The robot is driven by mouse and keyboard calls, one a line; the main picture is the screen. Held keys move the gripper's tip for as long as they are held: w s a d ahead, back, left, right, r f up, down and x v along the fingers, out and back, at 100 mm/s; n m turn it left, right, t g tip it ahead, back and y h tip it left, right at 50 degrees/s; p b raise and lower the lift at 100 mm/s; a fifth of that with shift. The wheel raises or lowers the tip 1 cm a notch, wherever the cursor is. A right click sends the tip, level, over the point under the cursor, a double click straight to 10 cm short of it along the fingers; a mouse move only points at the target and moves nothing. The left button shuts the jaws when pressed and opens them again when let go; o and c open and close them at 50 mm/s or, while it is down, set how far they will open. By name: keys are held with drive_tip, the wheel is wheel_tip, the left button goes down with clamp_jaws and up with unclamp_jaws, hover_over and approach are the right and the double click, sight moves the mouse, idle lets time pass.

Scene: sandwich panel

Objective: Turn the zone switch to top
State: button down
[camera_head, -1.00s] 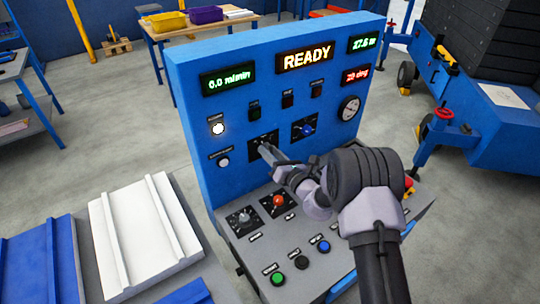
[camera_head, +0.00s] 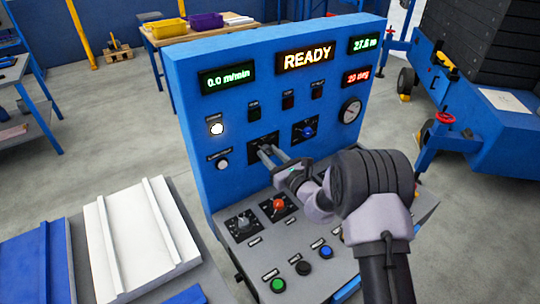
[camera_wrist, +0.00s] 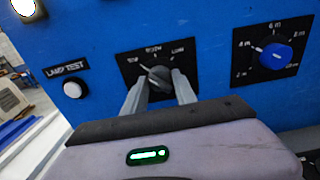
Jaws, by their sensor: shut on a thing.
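The zone switch (camera_wrist: 160,73) is a dark grey knob on a black plate with three labels, on the blue upright panel. It also shows in the head view (camera_head: 263,140), partly hidden by my fingers. Its pointer leans to the upper left, toward the left label, which looks like TOP; the small print is blurred. My gripper (camera_wrist: 160,80) reaches straight at the panel, one grey finger on each side of the knob, shut on it. In the head view my gripper (camera_head: 267,150) comes from the lower right.
A blue depth knob (camera_wrist: 277,56) is right of the switch, and a white lamp-test button (camera_wrist: 72,89) left. Below, the sloping desk has a grey switch (camera_head: 243,223), a red-topped lever (camera_head: 279,204) and several push buttons. The display (camera_head: 306,60) reads READY.

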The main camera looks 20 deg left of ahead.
drive_tip(key=c, duration=1)
unclamp_jaws()
drive_tip(key=p+v, duration=0.2)
drive_tip(key=v, duration=1.5)
drive_tip(key=shift+s+d+p, duration=0.15)
drive_tip(key=shift+s+p, duration=0.05)
drive_tip(key=shift+p, duration=0.15)
